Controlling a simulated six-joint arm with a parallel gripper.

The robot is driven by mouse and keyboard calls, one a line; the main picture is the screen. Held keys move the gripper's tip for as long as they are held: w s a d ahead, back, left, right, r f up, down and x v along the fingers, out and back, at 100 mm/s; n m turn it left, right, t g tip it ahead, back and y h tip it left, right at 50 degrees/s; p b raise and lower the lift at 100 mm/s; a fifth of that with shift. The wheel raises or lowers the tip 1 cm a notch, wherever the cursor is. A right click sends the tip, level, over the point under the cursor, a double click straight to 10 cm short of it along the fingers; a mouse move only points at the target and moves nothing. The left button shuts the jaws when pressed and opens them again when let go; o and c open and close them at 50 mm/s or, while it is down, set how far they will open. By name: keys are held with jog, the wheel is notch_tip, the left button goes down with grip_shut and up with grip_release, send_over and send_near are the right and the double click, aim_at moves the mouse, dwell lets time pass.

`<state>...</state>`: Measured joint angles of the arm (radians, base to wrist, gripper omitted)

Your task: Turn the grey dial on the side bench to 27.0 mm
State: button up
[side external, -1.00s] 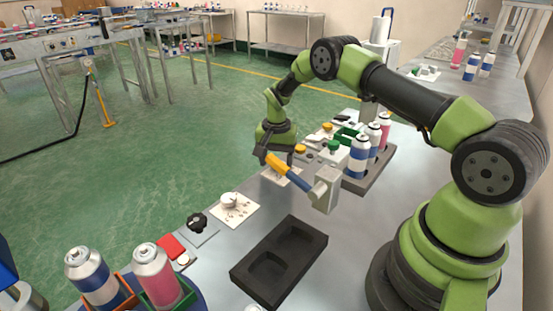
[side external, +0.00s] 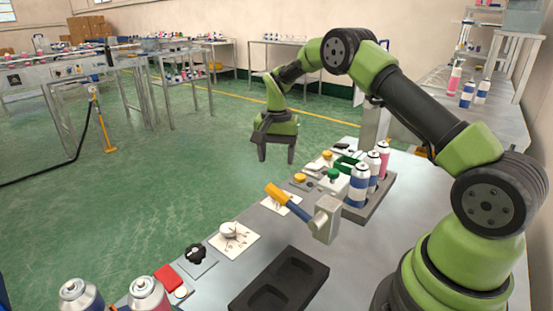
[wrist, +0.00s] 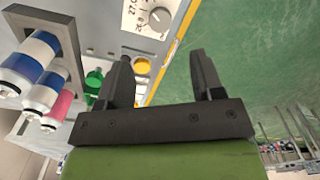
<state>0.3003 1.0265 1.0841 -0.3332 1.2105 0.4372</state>
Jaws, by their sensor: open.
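The grey dial (wrist: 159,19) sits on a white card (wrist: 132,17) with printed marks at the top of the wrist view. Its pointer setting is too small to read. In the side external view the blue and yellow handle of a lever partly covers a white card (side external: 268,203) with marks, and the dial there is mostly hidden. My gripper (side external: 276,157) is open and empty, fingers pointing down, above and beyond the bench's far edge. In the wrist view my gripper (wrist: 161,60) has its fingers wide apart, with nothing between them, and the dial lies ahead of them.
The lever's grey block (side external: 326,222) stands close to the card. A yellow button (side external: 300,178), a green button (side external: 333,174) and a dark rack (side external: 385,197) of spray cans are beside it. A white knob (side external: 233,230), a black knob (side external: 195,253) and a dark tray (side external: 310,273) lie nearer.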

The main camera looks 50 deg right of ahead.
jog(key=s+d+m+t+y, duration=0.3)
jog(key=m, duration=1.2)
jog(key=shift+m, duration=0.3)
jog(key=x, duration=1)
jog(key=shift+w+f, duration=0.1)
jog(key=shift+f, duration=0.15)
jog(key=shift+c, duration=0.4)
jog(key=c, duration=0.9)
jog(key=shift+o, duration=0.3)
